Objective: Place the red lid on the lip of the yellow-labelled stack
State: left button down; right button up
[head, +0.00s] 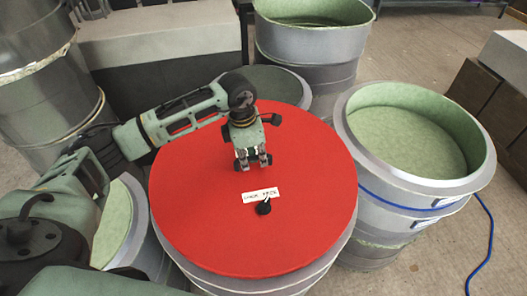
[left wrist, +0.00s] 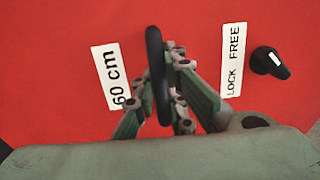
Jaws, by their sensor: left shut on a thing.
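The round red lid (head: 305,215) lies flat over a grey cylinder stack (head: 285,285) in the middle of the head view. I cannot tell whether it rests on that stack or hangs just above it. My left gripper (head: 253,164) is above the lid's middle. The left wrist view shows its fingers shut on the lid's upright black handle (left wrist: 155,70). Beside the handle are a "60 cm" label (left wrist: 111,75) and a black knob (left wrist: 268,62) with a "LOCK FREE" label (left wrist: 234,60). I cannot make out a yellow label. My right gripper is not in view.
An open stack with a pale green inside (head: 405,140) stands close at the right, with pale labels and a blue band. More cylinders stand behind (head: 305,45) and at the left (head: 45,100). A blue cable (head: 490,235) lies on the floor at the right.

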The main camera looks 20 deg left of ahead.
aim_at(254, 168)
pick_arm(q)
notch_tip(254, 168, down, 2)
jog(key=shift+f+p, duration=0.15)
jog(key=shift+p, duration=0.65)
jog(key=shift+w+f, duration=0.1)
jog(key=shift+f, duration=0.5)
jog(key=c, duration=1.8)
grip_release()
jog(key=shift+s, duration=0.2)
jog(key=shift+f, duration=0.15)
